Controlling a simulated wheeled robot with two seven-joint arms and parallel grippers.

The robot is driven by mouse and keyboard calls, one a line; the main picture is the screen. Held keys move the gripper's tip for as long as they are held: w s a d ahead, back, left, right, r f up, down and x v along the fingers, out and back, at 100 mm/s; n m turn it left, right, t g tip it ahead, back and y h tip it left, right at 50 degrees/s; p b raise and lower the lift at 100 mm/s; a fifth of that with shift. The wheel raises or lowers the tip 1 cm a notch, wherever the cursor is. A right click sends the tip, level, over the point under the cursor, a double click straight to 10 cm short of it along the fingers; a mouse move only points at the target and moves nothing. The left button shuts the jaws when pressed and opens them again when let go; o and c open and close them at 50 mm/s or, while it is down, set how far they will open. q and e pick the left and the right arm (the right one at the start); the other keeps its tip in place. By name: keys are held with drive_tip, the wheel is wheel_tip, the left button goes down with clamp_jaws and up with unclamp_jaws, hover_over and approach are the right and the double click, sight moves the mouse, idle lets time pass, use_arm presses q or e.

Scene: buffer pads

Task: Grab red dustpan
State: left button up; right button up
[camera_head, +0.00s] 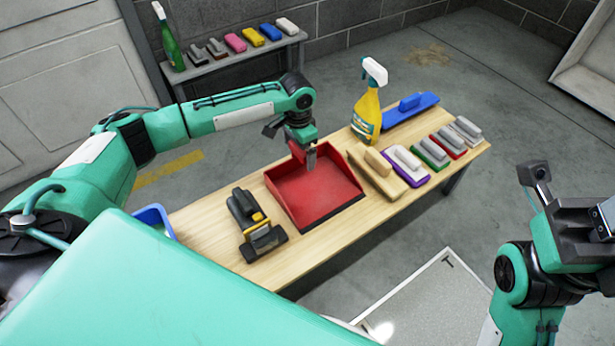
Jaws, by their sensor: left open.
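The red dustpan (318,194) lies on the wooden table, its open side toward the front right. My left gripper (311,165) points down over the dustpan's back edge, at the side away from the open lip. Its jaws are open. The dustpan's handle is hidden behind the gripper and arm, and I cannot tell whether the fingers touch it. My right arm (545,265) is at the lower right, away from the table; its fingertips are not in the picture.
The wooden table (203,232) also holds a black and yellow tool (252,225), a yellow spray bottle (368,105), a blue float (411,109) and several pads and brushes. A back shelf (240,59) holds a green bottle (169,42) and more pads. A blue bin (155,217) stands left.

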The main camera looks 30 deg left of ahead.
use_arm(q)
drive_tip(key=c, duration=1.6)
drive_tip(key=shift+r, duration=0.15)
